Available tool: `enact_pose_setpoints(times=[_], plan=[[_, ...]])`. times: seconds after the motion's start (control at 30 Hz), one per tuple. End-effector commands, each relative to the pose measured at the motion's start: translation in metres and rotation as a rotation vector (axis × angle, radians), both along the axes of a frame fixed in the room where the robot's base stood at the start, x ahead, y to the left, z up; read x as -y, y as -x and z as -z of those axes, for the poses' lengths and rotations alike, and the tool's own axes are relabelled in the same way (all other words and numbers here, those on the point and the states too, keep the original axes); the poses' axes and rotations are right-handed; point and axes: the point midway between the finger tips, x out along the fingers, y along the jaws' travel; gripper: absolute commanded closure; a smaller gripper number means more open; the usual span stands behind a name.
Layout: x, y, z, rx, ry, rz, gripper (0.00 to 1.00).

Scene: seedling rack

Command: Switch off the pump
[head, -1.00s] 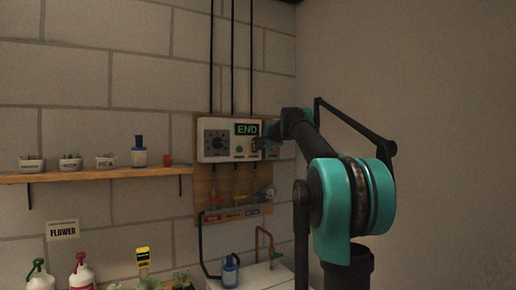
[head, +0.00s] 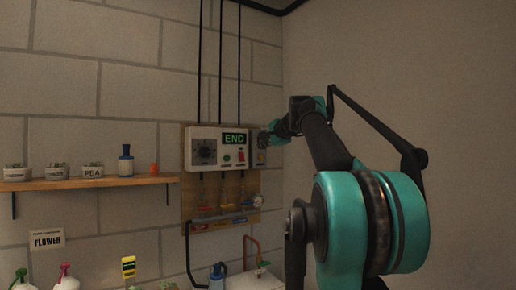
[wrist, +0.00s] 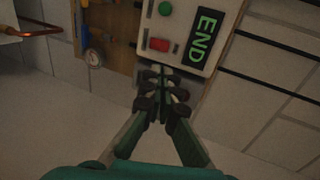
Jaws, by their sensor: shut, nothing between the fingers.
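The white control box (head: 205,160) hangs on a wooden board on the wall. It has a dark dial (head: 204,151), a lit green END display (head: 234,139), a green button (head: 227,158) and a red switch (head: 241,157). A smaller pale box (head: 261,158) sits just to its right. My gripper (head: 264,141) is shut and empty, in front of this smaller box. In the wrist view, the fingertips (wrist: 161,73) overlap a pale box edge beside the red switch (wrist: 158,45) and the END display (wrist: 205,38). I cannot tell whether they touch; the fingers hide part of the smaller box.
Below the control box are coloured valves, pipes and a round gauge (head: 258,200). A wooden shelf (head: 90,183) at left carries pots and a blue bottle (head: 126,161). More bottles stand below. The wall to the right is bare.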

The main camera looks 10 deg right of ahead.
Motion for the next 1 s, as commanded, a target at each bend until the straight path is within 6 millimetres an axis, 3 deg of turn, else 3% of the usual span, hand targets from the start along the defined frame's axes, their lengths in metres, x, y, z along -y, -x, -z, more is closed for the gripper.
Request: enact_pose_setpoints(times=[0.73, 1.0], plan=[[0.001, 0.006, 0.012, 0.0, 0.0, -0.001, 1.0], [-0.009, -0.022, 0.022, 0.0, -0.001, -0.003, 1.0]])
